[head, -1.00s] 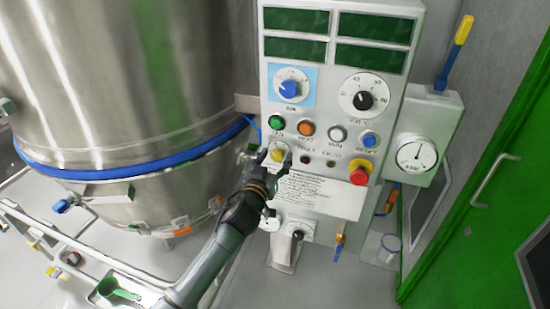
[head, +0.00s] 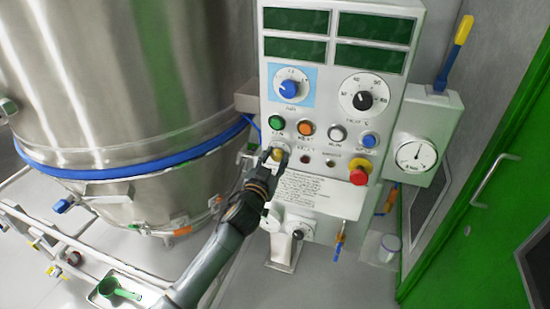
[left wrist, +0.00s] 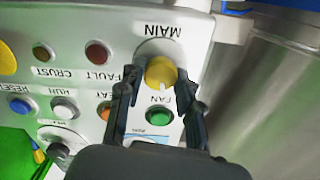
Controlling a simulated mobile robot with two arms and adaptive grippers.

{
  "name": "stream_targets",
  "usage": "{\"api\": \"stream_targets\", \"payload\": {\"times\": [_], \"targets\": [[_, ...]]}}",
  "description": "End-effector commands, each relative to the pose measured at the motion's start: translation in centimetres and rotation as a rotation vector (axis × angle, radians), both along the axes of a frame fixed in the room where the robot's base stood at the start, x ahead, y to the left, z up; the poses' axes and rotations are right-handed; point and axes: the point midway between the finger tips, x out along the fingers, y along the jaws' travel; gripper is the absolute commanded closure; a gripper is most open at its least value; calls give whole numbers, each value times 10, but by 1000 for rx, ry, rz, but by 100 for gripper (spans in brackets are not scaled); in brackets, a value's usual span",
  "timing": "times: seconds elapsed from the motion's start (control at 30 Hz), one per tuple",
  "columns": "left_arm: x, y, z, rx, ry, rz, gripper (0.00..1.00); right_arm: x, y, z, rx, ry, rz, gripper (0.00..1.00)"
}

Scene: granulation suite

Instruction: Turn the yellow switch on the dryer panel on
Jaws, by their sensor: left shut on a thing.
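The yellow switch (head: 278,154) is a round knob on the lower left of the white dryer panel (head: 320,180). In the left wrist view the yellow switch (left wrist: 161,72) shows below the upside-down label MAIN, with a small pale mark at its edge. My left gripper (head: 273,157) is at the switch, its two black fingers on either side of it and shut on it. It also shows in the left wrist view (left wrist: 158,80). In the head view the fingers hide part of the switch. My right gripper is not in view.
Above the switch are a green button (head: 277,122) and an orange button (head: 305,128). A red emergency stop (head: 358,176) is to the right. A large steel vessel (head: 110,90) stands to the left, and a green door (head: 480,200) to the right.

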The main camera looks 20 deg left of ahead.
Motion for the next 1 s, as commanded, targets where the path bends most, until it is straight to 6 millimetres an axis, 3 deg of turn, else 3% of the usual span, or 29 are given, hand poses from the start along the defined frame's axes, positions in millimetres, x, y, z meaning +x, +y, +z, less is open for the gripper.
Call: {"api": "stream_targets", "payload": {"times": [0.6, 1.0], "targets": [[0, -1, 0, 562, -19, -1, 97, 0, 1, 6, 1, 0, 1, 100], [0, -2, -1, 767, -25, -1, 97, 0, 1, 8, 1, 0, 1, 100]]}}
